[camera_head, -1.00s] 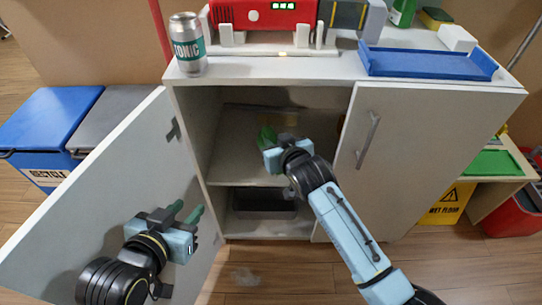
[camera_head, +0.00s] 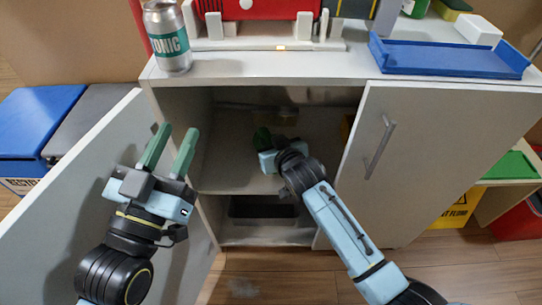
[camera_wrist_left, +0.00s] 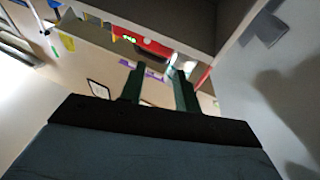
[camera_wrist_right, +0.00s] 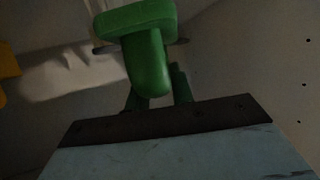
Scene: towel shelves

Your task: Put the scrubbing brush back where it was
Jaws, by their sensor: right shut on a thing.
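A green object with a rounded handle, which looks like the scrubbing brush (camera_wrist_right: 140,45), is between the fingers of my right gripper (camera_wrist_right: 157,90) in the right wrist view. In the head view my right gripper (camera_head: 263,147) reaches into the open cabinet (camera_head: 225,120), over its middle shelf (camera_head: 235,178), and only a bit of green shows at its tip. Whether the brush touches the shelf or back wall cannot be told. My left gripper (camera_head: 177,131) is open and empty, raised in front of the open left door (camera_head: 70,215).
The right door (camera_head: 430,160) is closed. A dark bin (camera_head: 262,208) sits on the lower shelf. A yellow thing (camera_wrist_right: 8,72) is inside at the left of the right wrist view. A tonic can (camera_head: 166,40) and blue tray (camera_head: 450,58) stand on top.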

